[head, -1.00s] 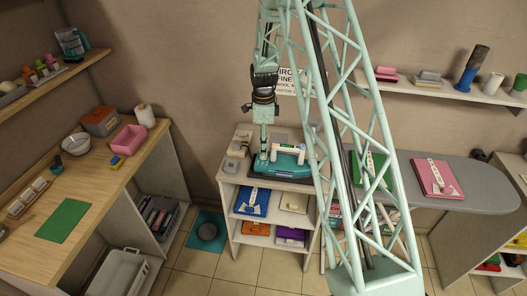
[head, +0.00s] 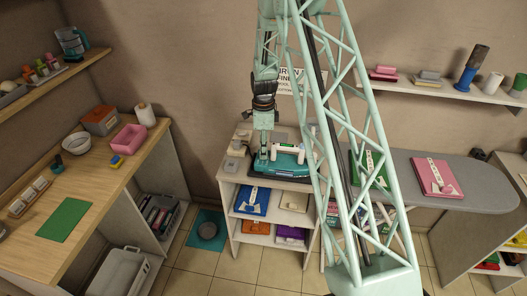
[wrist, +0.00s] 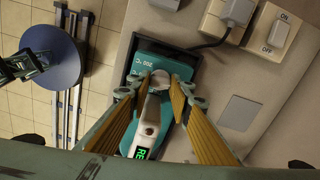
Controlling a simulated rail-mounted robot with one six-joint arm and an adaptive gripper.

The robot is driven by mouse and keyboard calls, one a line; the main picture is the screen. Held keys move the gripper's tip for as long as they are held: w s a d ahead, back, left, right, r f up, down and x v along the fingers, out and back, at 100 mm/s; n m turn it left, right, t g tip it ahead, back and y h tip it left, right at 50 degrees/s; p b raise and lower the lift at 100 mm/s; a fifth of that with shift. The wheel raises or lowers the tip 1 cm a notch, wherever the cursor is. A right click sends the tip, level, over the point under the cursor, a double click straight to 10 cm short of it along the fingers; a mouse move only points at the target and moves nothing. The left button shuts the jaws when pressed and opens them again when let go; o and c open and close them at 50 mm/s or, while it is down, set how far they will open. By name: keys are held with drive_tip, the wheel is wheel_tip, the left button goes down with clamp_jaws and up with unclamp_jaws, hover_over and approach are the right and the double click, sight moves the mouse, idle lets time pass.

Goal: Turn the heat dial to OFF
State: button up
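The teal heat press (head: 287,161) stands on top of a small shelf unit. In the wrist view its teal top (wrist: 147,65) bears a "200 °C" mark, and a small green display (wrist: 141,153) shows partly. A rounded pale grey knob (wrist: 160,80), which looks like the heat dial, lies beside that mark. Its pointer setting and any OFF mark on it cannot be made out. My gripper (wrist: 157,84) is open, with one yellowish finger on each side of the knob. I cannot tell whether the fingers touch it. In the head view my gripper (head: 264,161) points down at the press's left end.
A switch marked ON and OFF (wrist: 281,33) and a grey plug (wrist: 237,12) with a black cable lie beside the press. The shelf unit (head: 235,178) holds coloured items below. A wooden counter (head: 110,178) stands left and a grey ironing board (head: 485,190) right.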

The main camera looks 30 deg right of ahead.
drive_tip(key=shift+c, duration=1.4)
drive_tip(key=shift+b, duration=0.35)
drive_tip(key=shift+f+n+b, duration=0.1)
drive_tip(key=shift+n+b, duration=0.6)
drive_tip(key=shift+n, duration=0.2)
drive_tip(key=shift+n+b, duration=1)
drive_tip(key=shift+n, duration=0.3)
drive_tip(key=o, duration=0.8)
drive_tip(key=shift+o, duration=0.2)
drive_tip(key=shift+r, duration=0.25)
